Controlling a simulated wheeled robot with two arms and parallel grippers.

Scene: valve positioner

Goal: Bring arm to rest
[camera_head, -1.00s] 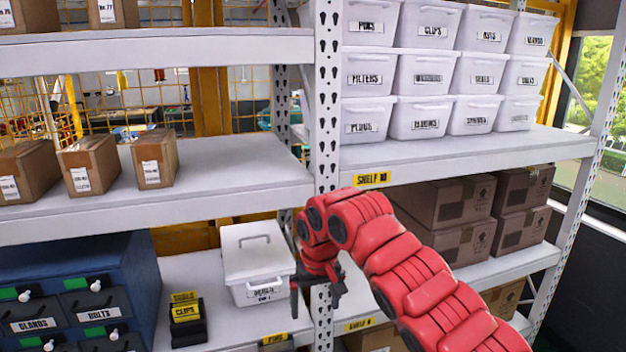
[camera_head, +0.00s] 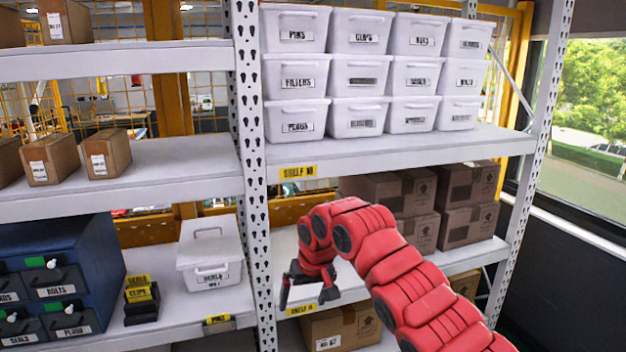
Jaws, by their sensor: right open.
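My right arm is red and comes in from the lower right. My right gripper (camera_head: 307,296) hangs pointing down in front of the lower shelf, just right of the white perforated upright. Its dark fingers are spread apart, with nothing seen between them. The left gripper is not in this view.
A perforated upright (camera_head: 252,180) stands left of the gripper. A white lidded box (camera_head: 209,262) and a blue drawer cabinet (camera_head: 52,275) sit on the lower left shelf. White bins (camera_head: 361,75) fill the upper right shelf. Cardboard boxes (camera_head: 468,192) stand behind my arm.

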